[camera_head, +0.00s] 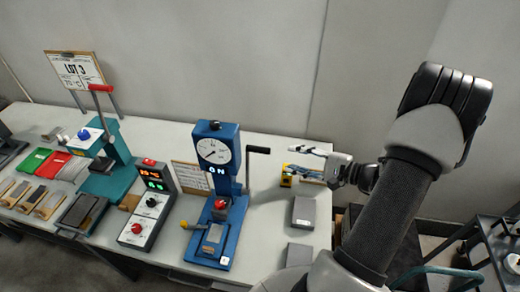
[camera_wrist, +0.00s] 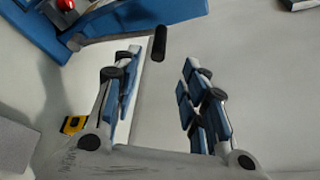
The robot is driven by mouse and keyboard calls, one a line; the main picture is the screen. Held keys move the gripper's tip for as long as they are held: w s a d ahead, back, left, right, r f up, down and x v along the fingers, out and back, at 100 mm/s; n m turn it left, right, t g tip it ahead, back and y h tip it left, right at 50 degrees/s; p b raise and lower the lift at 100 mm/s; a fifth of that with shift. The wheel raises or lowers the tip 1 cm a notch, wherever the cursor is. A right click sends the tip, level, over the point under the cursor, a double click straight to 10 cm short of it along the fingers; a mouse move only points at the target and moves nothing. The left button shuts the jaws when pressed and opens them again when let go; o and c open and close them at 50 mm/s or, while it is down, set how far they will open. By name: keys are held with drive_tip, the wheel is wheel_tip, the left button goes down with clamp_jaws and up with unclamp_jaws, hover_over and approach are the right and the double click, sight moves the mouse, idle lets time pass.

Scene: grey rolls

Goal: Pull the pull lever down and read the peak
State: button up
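The blue tester stand (camera_head: 215,195) stands upright on the white table with a round dial gauge (camera_head: 214,151) on its head. A lit readout under the dial appears to show "0 N". The pull lever (camera_head: 258,150) sticks out from the stand's right side and ends in a black grip. The grip also shows in the wrist view (camera_wrist: 159,43), just beyond and between the fingertips, apparently not touching them. My gripper (camera_head: 296,160) is right of the lever, pointing left at about its height. In the wrist view its fingers (camera_wrist: 162,62) are apart and empty.
A control box (camera_head: 147,205) with red digits stands left of the tester. Further left is a green press (camera_head: 108,170) with a red-handled lever. A yellow tape measure (camera_head: 286,177) and grey blocks (camera_head: 303,212) lie on the table right of the tester. A cart (camera_head: 490,245) stands at right.

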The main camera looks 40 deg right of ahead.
sight(267, 152)
drive_tip(key=x, duration=1.3)
drive_tip(key=shift+w+a+f, duration=0.1)
drive_tip(key=shift+w, duration=0.15)
drive_tip(key=shift+c, duration=0.2)
clamp_jaws()
